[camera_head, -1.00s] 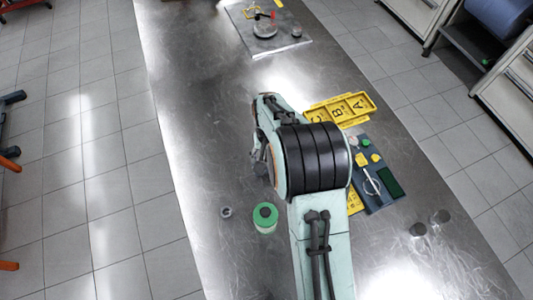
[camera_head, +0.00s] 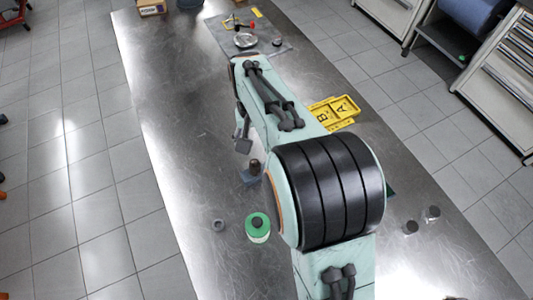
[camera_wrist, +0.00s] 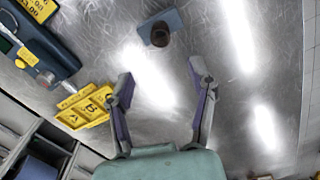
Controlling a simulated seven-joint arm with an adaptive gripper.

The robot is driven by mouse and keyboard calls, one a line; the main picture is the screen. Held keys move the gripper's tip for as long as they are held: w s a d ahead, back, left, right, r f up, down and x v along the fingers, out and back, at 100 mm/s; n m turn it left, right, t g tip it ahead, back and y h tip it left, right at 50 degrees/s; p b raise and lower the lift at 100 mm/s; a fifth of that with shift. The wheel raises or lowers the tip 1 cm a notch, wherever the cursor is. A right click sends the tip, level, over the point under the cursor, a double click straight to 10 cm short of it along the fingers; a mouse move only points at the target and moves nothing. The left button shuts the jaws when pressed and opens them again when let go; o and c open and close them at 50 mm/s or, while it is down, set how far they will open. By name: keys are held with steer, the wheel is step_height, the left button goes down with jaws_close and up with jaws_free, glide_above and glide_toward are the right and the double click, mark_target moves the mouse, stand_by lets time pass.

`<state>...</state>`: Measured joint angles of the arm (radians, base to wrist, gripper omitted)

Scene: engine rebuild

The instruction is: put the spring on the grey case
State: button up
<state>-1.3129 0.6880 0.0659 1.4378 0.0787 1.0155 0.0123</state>
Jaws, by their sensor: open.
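A small blue-grey block (camera_head: 249,178) with a dark brown cylinder (camera_head: 255,165) on it stands on the bench left of my forearm. Both also show in the wrist view, the block (camera_wrist: 173,18) and the cylinder (camera_wrist: 160,35), beyond my fingertips. I cannot tell for sure whether these are the grey case and the spring. No coil shows clearly. My gripper (camera_wrist: 161,75) is open and empty, its fingers above bare metal. In the head view my gripper (camera_head: 242,142) is partly hidden by the arm, on the far side of the block.
A green-topped roll (camera_head: 258,228) and a small grey ring (camera_head: 218,225) lie nearer. A yellow lettered tray (camera_head: 335,112) and a dark tool tray (camera_wrist: 40,52) lie to the right. Two small metal cylinders (camera_head: 411,227) stand at right.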

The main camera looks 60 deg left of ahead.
steer(key=shift+r, duration=0.15)
steer(key=w+d+r+m, duration=0.3)
steer(key=w+d+r, duration=0.3)
steer(key=w+d, duration=0.35)
steer(key=w+d+r+m, duration=0.2)
steer(key=d, duration=0.6)
steer(key=w+d+r+m, duration=0.2)
steer(key=d, duration=0.7)
steer(key=s+d+m, duration=0.3)
steer(key=s+d, duration=0.2)
steer(key=d, duration=0.3)
steer(key=s+d+f+m, duration=0.1)
steer(key=s+d+m, duration=0.2)
steer(key=s+d, duration=0.3)
steer(key=shift+d+f+m+y, duration=0.3)
steer(key=shift+d+y, duration=0.1)
steer(key=shift+d, duration=0.6)
